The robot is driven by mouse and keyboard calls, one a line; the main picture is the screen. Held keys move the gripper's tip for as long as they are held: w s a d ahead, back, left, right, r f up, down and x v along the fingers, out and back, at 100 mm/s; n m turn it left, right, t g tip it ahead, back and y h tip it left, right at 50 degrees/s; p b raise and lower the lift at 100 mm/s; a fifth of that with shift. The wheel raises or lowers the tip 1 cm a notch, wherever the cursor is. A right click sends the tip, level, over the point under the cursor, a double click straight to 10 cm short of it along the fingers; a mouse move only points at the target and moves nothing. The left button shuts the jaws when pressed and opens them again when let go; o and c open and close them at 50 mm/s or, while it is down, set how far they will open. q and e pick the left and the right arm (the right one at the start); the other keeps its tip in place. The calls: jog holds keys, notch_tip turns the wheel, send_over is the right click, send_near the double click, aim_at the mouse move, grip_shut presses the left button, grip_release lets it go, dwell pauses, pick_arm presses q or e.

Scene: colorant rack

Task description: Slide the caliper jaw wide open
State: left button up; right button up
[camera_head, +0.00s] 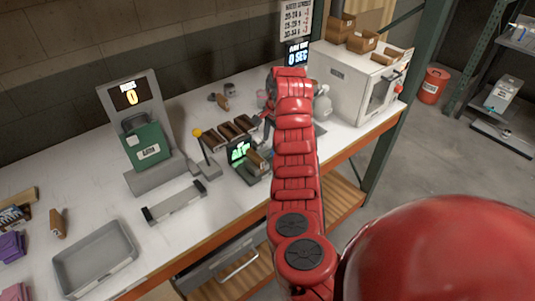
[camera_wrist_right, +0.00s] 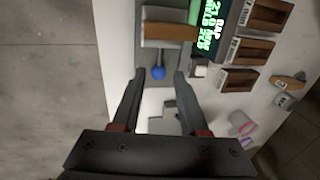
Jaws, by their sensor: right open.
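The caliper (camera_head: 245,160) is a dark bench device at the table's front edge, with a lit display (camera_head: 239,150) in green. A brown block (camera_head: 257,161) sits on it. In the wrist view the display (camera_wrist_right: 207,15) reads a gap of about 21 mm. A blue ball knob (camera_wrist_right: 158,73) sticks out below the block (camera_wrist_right: 168,30). My right gripper (camera_wrist_right: 160,80) is open, its fingertips on either side of the knob; I cannot tell whether they touch it. In the head view my red right arm hides part of this gripper. My left gripper is not in view.
A white oven-like machine (camera_head: 345,82) stands to the right.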

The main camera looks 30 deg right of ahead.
aim_at(268, 158)
jog(key=f+p, duration=0.1)
jog(key=f, duration=0.2)
jog(key=w+f+p, duration=0.1)
jog(key=f, duration=0.2)
jog(key=shift+w+a+f, duration=0.1)
jog(key=shift+w+f, duration=0.2)
jog(key=shift+f, duration=0.55)
grip_shut()
dwell(0.6)
